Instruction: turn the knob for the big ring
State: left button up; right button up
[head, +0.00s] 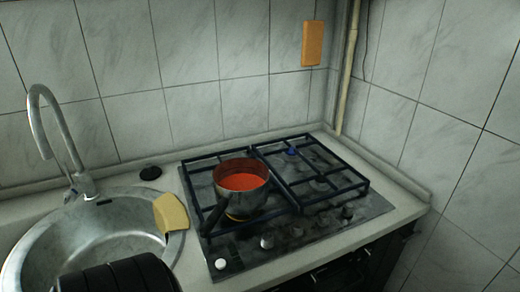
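A gas hob (374,207) is set in the counter, with dark grates over its rings. Several knobs run along its front edge: a white one (221,264) at the left, a silvery one (267,242) beside it, and darker ones (325,220) further right. Which knob belongs to the big ring cannot be told from here. A metal pot (228,204) with a red-orange inside stands on the left grate, its dark handle pointing front left. It hides most of the ring below, where a yellow edge (236,217) shows.
A round metal sink (95,240) with a tall tap (50,115) is at the left. A yellow cloth or sponge (171,213) lies on its right rim. A black ribbed shape (115,275) covers the sink's front. Tiled walls close the back and right.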

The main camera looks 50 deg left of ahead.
aim_at(297, 233)
jog(key=u, duration=1.3)
